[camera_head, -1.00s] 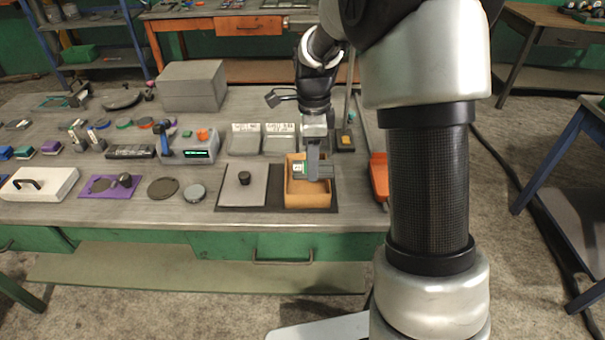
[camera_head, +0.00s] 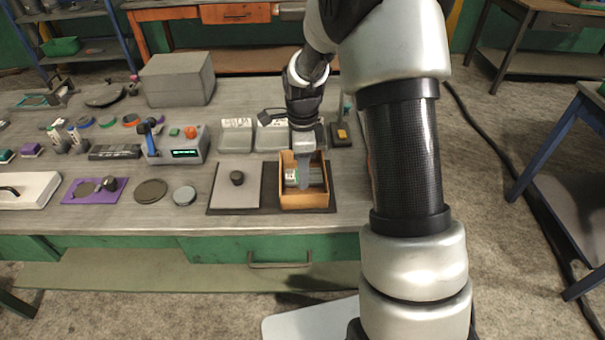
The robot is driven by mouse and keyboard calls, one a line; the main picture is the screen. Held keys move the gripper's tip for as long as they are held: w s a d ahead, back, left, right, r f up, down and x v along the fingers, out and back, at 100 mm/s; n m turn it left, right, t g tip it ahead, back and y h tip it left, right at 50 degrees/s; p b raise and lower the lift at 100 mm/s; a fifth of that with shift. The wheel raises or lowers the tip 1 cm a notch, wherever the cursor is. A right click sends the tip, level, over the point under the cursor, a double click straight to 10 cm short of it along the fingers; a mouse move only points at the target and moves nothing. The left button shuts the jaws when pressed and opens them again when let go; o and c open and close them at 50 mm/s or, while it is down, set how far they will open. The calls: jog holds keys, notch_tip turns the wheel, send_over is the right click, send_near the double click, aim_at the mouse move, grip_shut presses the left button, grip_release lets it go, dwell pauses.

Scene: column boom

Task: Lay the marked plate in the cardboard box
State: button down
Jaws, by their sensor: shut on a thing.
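The cardboard box (camera_head: 306,200) is open-topped and stands on a dark mat near the front edge of the bench. My gripper (camera_head: 304,183) points down into the box and is shut on the marked plate (camera_head: 291,174), a grey plate with a small white and green mark. The plate is inside the box's outline, at or below its rim. Whether it touches the box floor cannot be told. My gripper hides part of the plate and of the box's inside.
A grey plate with a black knob (camera_head: 237,180) lies left of the box. Two labelled grey bins (camera_head: 236,138) stand behind. A meter with a lit display (camera_head: 183,151) and a dark stand with a yellow patch (camera_head: 341,134) are nearby. Bare bench lies in front.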

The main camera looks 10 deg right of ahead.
jog(key=shift+w+f, duration=0.1)
jog(key=shift+f, duration=0.65)
jog(key=shift+f, duration=0.1)
jog(key=c, duration=1)
grip_release()
